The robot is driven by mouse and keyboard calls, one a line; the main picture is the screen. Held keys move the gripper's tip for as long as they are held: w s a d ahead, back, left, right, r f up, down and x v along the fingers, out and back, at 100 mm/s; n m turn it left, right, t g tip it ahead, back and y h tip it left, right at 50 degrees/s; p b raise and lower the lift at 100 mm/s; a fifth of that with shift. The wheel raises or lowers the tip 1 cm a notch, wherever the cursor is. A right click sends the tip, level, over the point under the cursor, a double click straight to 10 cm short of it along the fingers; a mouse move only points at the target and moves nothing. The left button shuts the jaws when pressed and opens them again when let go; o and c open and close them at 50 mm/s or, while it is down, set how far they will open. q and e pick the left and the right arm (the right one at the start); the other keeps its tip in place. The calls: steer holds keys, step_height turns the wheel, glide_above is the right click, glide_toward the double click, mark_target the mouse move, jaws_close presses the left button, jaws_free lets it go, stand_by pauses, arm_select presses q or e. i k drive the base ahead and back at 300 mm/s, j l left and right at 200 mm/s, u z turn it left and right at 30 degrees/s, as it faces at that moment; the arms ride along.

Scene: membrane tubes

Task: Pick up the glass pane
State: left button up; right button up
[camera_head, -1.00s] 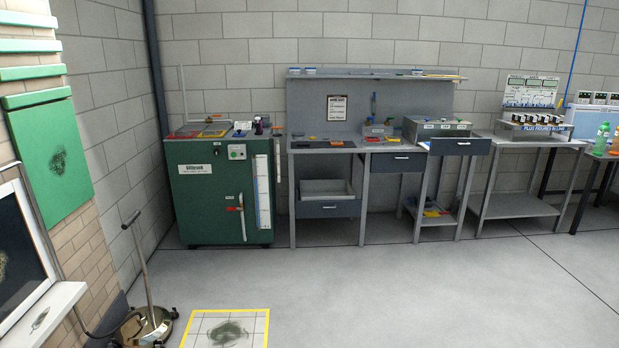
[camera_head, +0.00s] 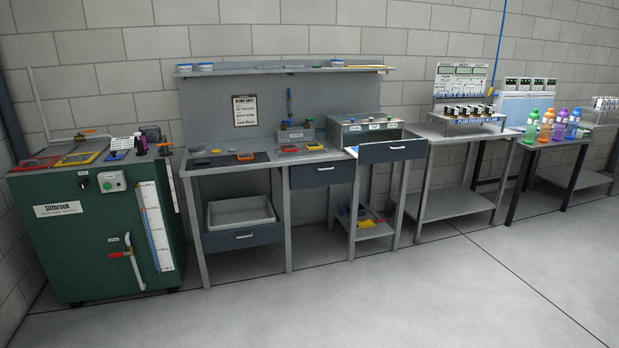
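I cannot pick out a glass pane with certainty in the head view. Small flat pieces lie on the grey workbench (camera_head: 275,176): a red-framed piece (camera_head: 289,149), an orange-framed piece (camera_head: 314,146) and a small orange item (camera_head: 246,156) on a dark flat area. They are too small to tell whether any is glass. Red and yellow framed panels lie on top of the green cabinet (camera_head: 95,235) at the left. Neither of my grippers is in view.
A shelf (camera_head: 280,70) runs above the workbench. A drawer (camera_head: 394,149) stands open at the bench's right. Farther right are a grey table (camera_head: 455,203) with a rack and a table with coloured bottles (camera_head: 546,125). The floor (camera_head: 400,300) in front is clear.

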mark_target(246, 156)
steer(key=i, duration=1.75)
